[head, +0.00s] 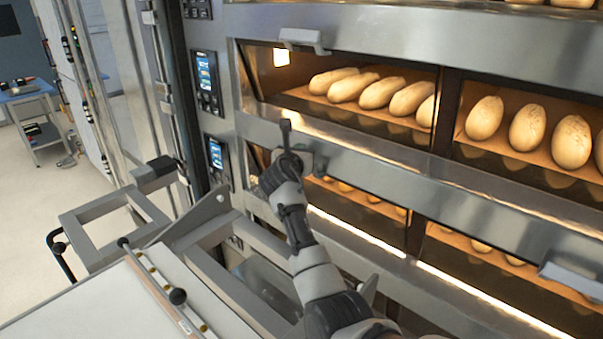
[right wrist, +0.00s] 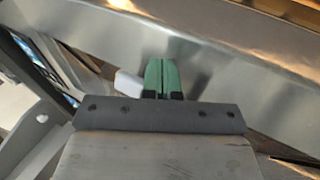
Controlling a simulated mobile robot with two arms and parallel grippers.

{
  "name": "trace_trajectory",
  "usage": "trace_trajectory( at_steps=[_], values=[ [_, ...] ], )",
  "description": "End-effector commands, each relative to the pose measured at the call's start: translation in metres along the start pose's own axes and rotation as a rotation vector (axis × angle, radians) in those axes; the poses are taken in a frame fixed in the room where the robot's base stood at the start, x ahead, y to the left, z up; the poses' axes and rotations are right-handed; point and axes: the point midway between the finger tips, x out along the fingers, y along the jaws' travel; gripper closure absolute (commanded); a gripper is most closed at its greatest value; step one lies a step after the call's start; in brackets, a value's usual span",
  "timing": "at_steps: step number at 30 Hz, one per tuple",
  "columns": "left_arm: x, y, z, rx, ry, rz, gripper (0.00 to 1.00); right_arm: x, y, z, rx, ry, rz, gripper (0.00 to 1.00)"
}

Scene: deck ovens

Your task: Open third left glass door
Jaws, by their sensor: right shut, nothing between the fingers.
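The lower left glass door (head: 350,197) of the deck oven appears closed, with loaves dimly visible behind it. Its short pale handle (head: 318,163) is on the steel edge at the top of the door, partly hidden by my right gripper. My right gripper (head: 286,127) is shut and empty, with its tips over the steel band just above and left of the handle. In the right wrist view its green fingertips (right wrist: 163,75) are pressed together, close beside the pale handle end (right wrist: 128,83). I cannot tell whether they touch. My left gripper is not in view.
Above is another deck with a glass door, loaves (head: 380,93) and its own handle (head: 303,40). Control panels (head: 207,80) line the oven's left side. A grey metal frame (head: 120,205) and a pale flat top (head: 95,300) stand close in front. Open floor lies far left.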

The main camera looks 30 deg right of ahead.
Motion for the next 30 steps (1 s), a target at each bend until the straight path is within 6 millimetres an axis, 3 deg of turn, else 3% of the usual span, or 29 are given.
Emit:
trace_trajectory(
  at_steps=[26, 30],
  values=[
    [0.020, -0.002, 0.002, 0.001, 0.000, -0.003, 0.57, 0.003, 0.000, -0.049, -0.002, 0.005, -0.002, 1.00],
    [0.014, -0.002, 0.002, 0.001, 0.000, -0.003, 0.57, 0.000, 0.001, -0.044, -0.001, 0.003, -0.001, 1.00]
  ],
)
